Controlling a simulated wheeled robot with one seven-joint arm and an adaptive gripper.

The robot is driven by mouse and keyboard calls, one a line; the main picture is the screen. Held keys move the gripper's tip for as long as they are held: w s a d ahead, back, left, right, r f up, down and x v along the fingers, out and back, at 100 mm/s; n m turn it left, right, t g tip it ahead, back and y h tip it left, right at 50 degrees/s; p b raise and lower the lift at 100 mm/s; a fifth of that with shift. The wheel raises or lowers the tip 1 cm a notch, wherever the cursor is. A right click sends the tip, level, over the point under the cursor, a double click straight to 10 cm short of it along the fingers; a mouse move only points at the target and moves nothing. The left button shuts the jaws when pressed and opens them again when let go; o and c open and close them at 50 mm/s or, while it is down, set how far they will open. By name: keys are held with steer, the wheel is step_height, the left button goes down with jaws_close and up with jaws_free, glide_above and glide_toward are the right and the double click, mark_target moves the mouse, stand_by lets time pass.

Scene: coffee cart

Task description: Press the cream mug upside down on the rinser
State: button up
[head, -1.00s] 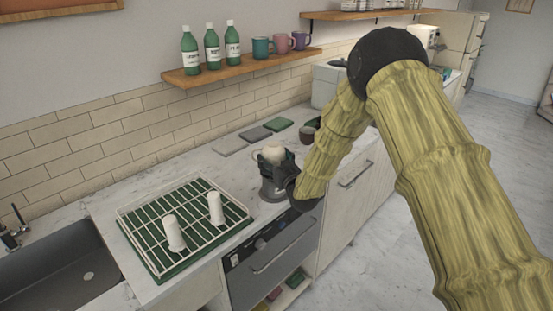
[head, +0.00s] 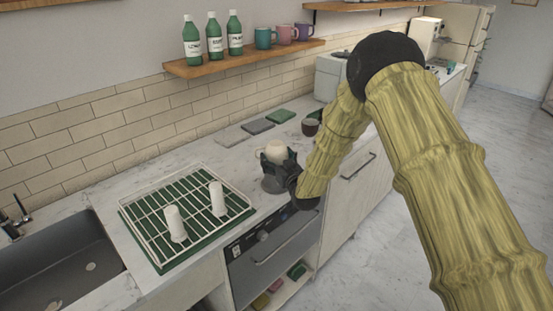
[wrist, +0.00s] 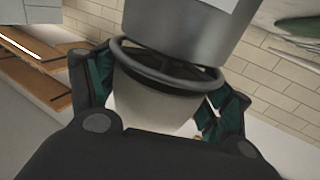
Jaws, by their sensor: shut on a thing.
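The cream mug (head: 274,151) is between the fingers of my gripper (head: 279,163), upside down above the grey cylindrical rinser (head: 271,186) on the counter. In the wrist view the picture is turned over.
A green drying rack (head: 160,245) with two white cups stands to the left, beside the sink (head: 60,265). Flat mats (head: 258,126) and a dark cup (head: 311,124) lie behind. A wall shelf (head: 245,58) holds bottles and mugs.

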mark_target(277, 144)
steer(key=shift+f+b, duration=0.3)
steer(key=shift+f, duration=0.05)
stand_by(2.4)
stand_by(0.6)
steer(key=shift+r+p, duration=1)
steer(key=shift+r, duration=2.55)
